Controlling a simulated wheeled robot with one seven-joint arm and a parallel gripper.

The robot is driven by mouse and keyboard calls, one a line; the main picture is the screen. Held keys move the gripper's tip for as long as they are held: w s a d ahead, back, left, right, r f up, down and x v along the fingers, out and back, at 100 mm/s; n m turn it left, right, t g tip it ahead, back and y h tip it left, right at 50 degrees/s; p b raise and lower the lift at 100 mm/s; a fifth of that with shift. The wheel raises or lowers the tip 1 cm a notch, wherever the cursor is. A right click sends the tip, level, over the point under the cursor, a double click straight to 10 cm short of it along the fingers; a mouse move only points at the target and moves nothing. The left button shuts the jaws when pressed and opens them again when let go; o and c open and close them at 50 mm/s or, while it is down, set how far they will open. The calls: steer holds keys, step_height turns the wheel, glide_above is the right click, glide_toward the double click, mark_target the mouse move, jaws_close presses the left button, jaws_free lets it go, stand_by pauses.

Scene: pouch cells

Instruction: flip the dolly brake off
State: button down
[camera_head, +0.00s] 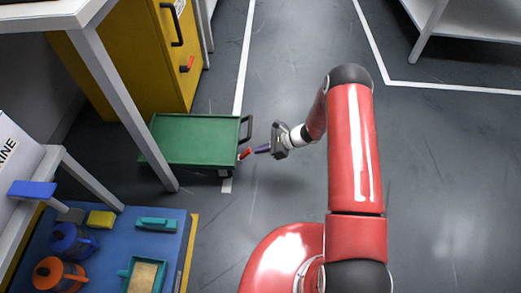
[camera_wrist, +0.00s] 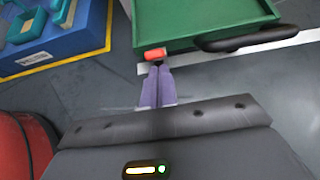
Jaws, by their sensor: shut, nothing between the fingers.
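The dolly (camera_head: 195,140) is a low green platform with a black handle (camera_head: 246,131) on its right side. It also shows in the wrist view (camera_wrist: 185,30), with its handle (camera_wrist: 245,40) at the right. The red brake lever (camera_head: 244,154) sticks out at the dolly's near right corner; in the wrist view the red lever (camera_wrist: 155,54) sits just ahead of the fingertips. My gripper (camera_head: 259,150) has purple fingers and is shut and empty. Its tips (camera_wrist: 157,66) are right at the lever; I cannot tell whether they touch it.
A yellow cabinet (camera_head: 160,60) with a red handle stands behind the dolly. A white table leg (camera_head: 125,110) rises close to its left side. A blue platform (camera_head: 175,240) with jugs and boxes lies at the lower left. The floor (camera_head: 285,60) to the right is clear.

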steer(key=d+f+v, duration=0.1)
steer(key=v, duration=1)
steer(key=shift+f+b, duration=0.3)
steer(key=shift+b, duration=0.05)
steer(key=shift+d, duration=0.1)
steer(key=s+r+n+h+p, duration=0.1)
steer(key=s+r+n+h, duration=0.15)
steer(key=r, duration=0.65)
steer(key=s+r+n+h+p, duration=0.1)
steer(key=s+r+n, duration=0.25)
steer(key=r, duration=0.55)
steer(key=s+r+n+h+p, duration=0.15)
steer(key=r+n, duration=0.25)
steer(key=r, duration=0.5)
steer(key=s+d+r+n+t+h, duration=0.2)
steer(key=s+d+r+n+h, duration=0.1)
steer(key=s+r, duration=0.5)
steer(key=s+d+r+n+t+h+p, duration=0.1)
steer(key=s+d+r+n+t+h, duration=0.2)
steer(key=s, duration=0.9)
step_height(320, 180, up, 5)
steer(key=shift+f+n+p, duration=0.1)
steer(key=shift+n+p, duration=0.2)
steer(key=shift+n, duration=0.9)
steer(key=shift+s+d, duration=0.1)
steer(key=shift+d, duration=0.05)
